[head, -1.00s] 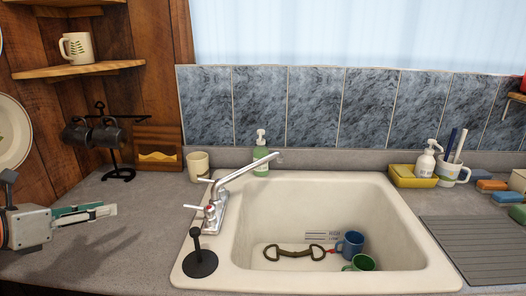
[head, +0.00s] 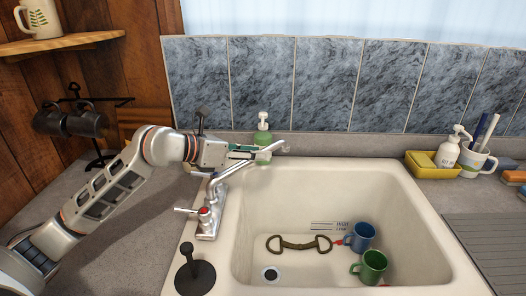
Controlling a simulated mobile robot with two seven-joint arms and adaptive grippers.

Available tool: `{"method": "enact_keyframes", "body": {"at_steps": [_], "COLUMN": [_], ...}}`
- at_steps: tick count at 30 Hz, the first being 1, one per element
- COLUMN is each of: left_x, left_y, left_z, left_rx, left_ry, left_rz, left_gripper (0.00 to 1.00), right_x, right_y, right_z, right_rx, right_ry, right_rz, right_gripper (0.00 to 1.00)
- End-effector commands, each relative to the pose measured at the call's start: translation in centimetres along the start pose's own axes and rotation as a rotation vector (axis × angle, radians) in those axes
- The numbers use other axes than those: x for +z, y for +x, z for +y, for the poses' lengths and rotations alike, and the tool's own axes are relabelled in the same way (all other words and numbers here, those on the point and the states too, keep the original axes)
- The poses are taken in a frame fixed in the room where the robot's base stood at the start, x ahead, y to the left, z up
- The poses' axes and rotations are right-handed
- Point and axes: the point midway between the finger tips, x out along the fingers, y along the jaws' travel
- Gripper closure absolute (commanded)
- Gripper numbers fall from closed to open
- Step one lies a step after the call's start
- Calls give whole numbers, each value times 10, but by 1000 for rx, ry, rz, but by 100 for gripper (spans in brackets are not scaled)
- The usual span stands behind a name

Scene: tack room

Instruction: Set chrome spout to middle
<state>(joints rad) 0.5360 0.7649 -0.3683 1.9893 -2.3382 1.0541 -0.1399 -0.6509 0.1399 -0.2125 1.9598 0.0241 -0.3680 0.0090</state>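The chrome spout (head: 226,176) rises from the faucet base (head: 207,222) on the sink's left rim. It slants up and right, and its tip hangs over the back left part of the basin. My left gripper (head: 262,153) is behind the spout's upper part, near the green soap bottle. Its fingers point right, and I cannot tell whether they touch the spout or how far apart they are. My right gripper is not in view.
The cream sink (head: 440,240) holds a blue mug (head: 360,237), a green mug (head: 372,266) and a metal bit (head: 300,243). A green soap bottle (head: 263,128) stands behind the sink.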

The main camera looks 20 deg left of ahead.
Motion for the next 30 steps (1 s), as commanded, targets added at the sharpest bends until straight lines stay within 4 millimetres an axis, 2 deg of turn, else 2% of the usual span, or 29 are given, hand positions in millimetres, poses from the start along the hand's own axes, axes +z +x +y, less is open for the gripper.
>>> {"method": "enact_keyframes", "body": {"at_steps": [6, 16, 17, 20, 21, 30], "left_x": [1, 0, 0, 0, 0, 0], "left_y": [24, 28, 28, 28, 28, 28], "left_z": [0, 0, 0, 0, 0, -2], "left_rx": [-1, 1, 1, 1, 1, -14], "left_ry": [0, 2, 2, 1, 1, 7], "left_rz": [-1, -1, -1, -1, -1, 2], "left_gripper": [69, 69, 71, 97, 100, 100], "right_x": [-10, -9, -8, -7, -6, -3], "right_y": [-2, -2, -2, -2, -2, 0], "right_z": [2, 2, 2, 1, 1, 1], "right_rx": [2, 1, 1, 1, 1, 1], "right_ry": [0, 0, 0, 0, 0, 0], "right_rz": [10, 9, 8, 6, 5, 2], "right_gripper": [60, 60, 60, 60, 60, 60]}}
